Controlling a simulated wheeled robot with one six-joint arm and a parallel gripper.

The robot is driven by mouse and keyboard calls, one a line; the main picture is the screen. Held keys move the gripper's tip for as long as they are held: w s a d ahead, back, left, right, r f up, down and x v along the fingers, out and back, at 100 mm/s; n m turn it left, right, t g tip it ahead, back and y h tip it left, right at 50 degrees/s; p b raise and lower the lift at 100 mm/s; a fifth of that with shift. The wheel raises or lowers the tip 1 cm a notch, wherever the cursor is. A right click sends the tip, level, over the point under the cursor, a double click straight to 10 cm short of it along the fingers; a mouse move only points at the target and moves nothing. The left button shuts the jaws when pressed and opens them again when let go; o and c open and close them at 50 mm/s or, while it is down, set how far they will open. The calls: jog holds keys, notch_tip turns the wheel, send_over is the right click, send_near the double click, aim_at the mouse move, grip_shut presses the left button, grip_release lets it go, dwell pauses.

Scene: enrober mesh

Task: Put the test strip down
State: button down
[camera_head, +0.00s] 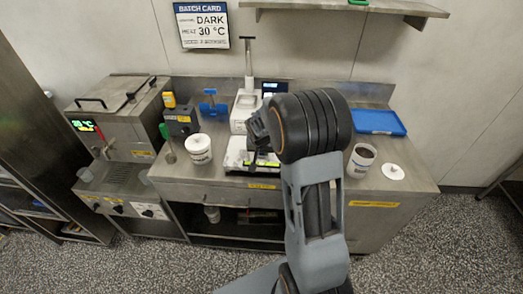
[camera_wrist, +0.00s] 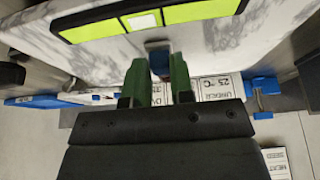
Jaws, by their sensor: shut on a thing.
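My gripper (camera_wrist: 159,70) shows two green fingers in the wrist view, shut on a small, narrow thing with a grey end and a dark red part, which I take to be the test strip (camera_wrist: 157,46). Most of it is hidden between the fingers. Just beyond the fingertips lies a white marbled slab (camera_wrist: 215,50) with a black-edged yellow-green band (camera_wrist: 190,12) that has a white square in its middle. In the head view the slab (camera_head: 236,156) lies on the steel bench, and my arm hides much of it and the fingertips. I cannot tell whether the strip touches the slab.
A white tub (camera_head: 198,149) stands left of the slab. An open cup (camera_head: 361,160), a white lid (camera_head: 392,171) and a blue tray (camera_head: 378,121) are on the right. A white device with a tall post (camera_head: 246,105) stands behind. Printed cards (camera_wrist: 215,90) show beyond the fingers.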

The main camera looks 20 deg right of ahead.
jog(key=shift+f, duration=0.2)
jog(key=c, duration=1)
grip_release()
jog(key=shift+r, duration=0.15)
jog(key=shift+r, duration=0.25)
jog(key=v, duration=1.1)
jog(key=s+a+n, duration=0.2)
jog(key=s, duration=0.4)
jog(key=s+a+r+n+y, duration=0.1)
jog(key=s+a+n, duration=0.1)
jog(key=s, duration=0.4)
jog(key=s+a+r+n+y+b, duration=0.1)
jog(key=s+a, duration=0.3)
jog(key=s, duration=0.2)
jog(key=shift+s+a+n, duration=0.2)
jog(key=shift+a+n, duration=0.05)
jog(key=shift+n, duration=0.15)
